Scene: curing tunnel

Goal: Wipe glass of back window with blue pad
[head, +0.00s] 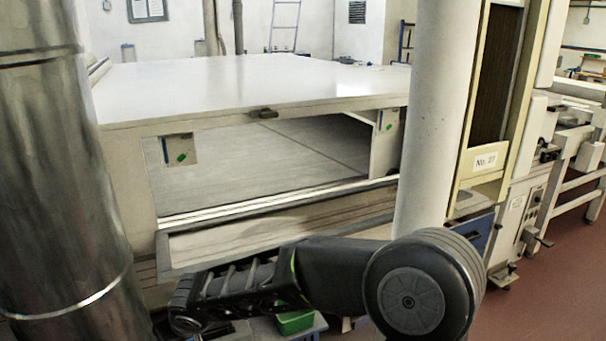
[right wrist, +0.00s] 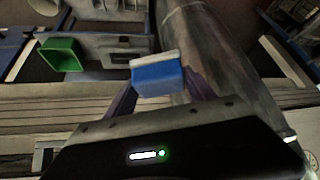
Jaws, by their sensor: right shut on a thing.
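In the right wrist view, a blue pad (right wrist: 158,77) with a pale upper edge sits between the two fingers of my right gripper (right wrist: 158,92). The gripper is shut on the pad. In the head view, my right arm reaches from the lower right toward the lower left, and its fingers and the pad cannot be made out there. The big pale machine (head: 130,165) has a wide front opening, with a framed, tilted panel (head: 285,226) below it. I cannot tell which pane is the back window. My left gripper is not in view.
A thick metal duct (head: 60,180) stands at the left and a pale round column (head: 437,110) at the right of the machine. A green bin (head: 295,322) lies low behind my arm; it also shows in the right wrist view (right wrist: 62,55). Red floor (head: 550,290) is clear at the right.

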